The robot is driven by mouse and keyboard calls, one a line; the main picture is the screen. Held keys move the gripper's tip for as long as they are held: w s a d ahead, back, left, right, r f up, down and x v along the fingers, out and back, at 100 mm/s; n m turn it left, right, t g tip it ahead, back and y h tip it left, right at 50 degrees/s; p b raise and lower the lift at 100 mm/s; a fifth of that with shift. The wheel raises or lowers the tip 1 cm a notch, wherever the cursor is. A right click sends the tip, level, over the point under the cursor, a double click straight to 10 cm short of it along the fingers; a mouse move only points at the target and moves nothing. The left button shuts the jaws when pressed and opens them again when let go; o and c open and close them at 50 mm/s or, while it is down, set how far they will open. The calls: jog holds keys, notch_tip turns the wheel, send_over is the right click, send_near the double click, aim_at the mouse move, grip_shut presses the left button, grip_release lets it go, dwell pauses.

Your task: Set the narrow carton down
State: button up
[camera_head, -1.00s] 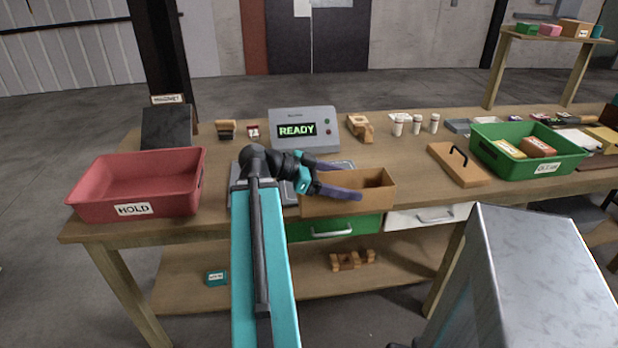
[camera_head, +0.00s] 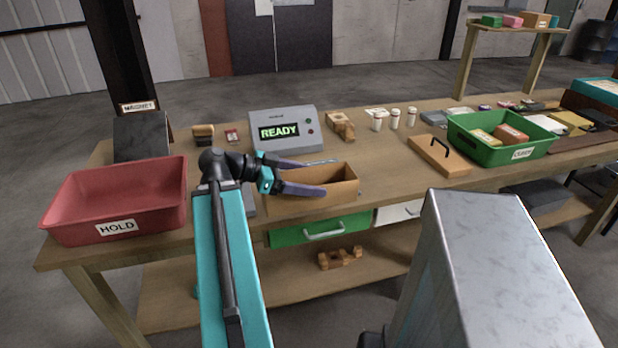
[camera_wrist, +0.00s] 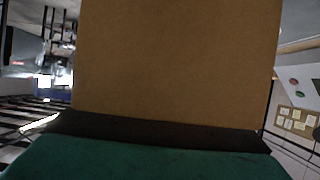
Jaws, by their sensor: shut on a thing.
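The narrow carton (camera_head: 338,188) is a brown, open-topped cardboard box at the bench's front edge, above the green drawer. My gripper (camera_head: 331,176) is shut on it, with one purple finger on the far side and one across the near side. In the wrist view the carton's plain brown face (camera_wrist: 178,60) fills the middle, close to the gripper. The carton looks roughly upright. Its underside is hidden, so I cannot tell whether it touches the bench.
The red HOLD bin (camera_head: 118,205) stands left of my arm. The READY detector (camera_head: 283,134) is behind the carton. A wooden lid (camera_head: 440,156) with a black handle and the green bin (camera_head: 500,140) stand right. Bare bench top (camera_head: 388,165) lies between carton and lid.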

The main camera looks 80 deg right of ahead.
jog(key=shift+d+r+p, duration=0.1)
jog(key=shift+r+p, duration=0.05)
jog(key=shift+p, duration=0.25)
jog(key=shift+d+p, duration=0.4)
jog(key=shift+p, duration=0.7)
jog(key=d+p, duration=0.1)
jog(key=p, duration=0.3)
jog(key=shift+w+d, duration=0.1)
jog(key=shift+d, duration=0.15)
jog(key=w+d+f+p, duration=0.1)
jog(key=d+p, duration=0.3)
jog(key=d, duration=0.9)
jog(key=shift+w+d+f, duration=0.15)
jog(key=shift+w+f, duration=0.25)
jog(key=shift+w, duration=0.15)
jog(key=shift+f, duration=0.15)
jog(key=shift+f+p, duration=1)
jog(key=shift+f, duration=0.6)
jog(key=shift+f, duration=0.1)
jog(key=o, duration=1.1)
